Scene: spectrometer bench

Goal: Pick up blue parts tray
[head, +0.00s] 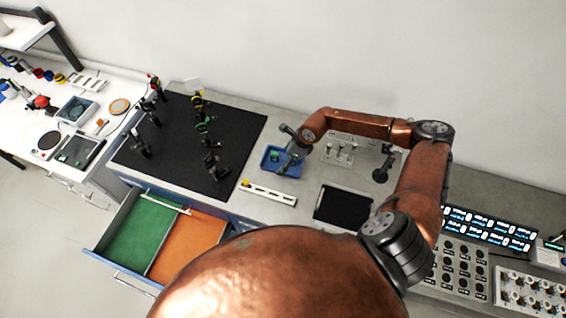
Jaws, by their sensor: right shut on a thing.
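The blue parts tray (269,166) is on the grey bench in the head view, just right of the black optical mat. A small green item (275,155) shows inside it. My right gripper (291,155) comes down from above at the tray's right side and is shut on the tray there. The gripper covers part of the tray's right edge. I cannot tell whether the tray is lifted off the bench. My left gripper is not in the view.
The black mat (240,140) carries several optical mounts. A white ruler-like strip (268,192) and a black pad (343,205) lie in front of the tray. An open drawer (145,230) with green and orange sections juts out at lower left. Dark equipment (488,228) stands at right.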

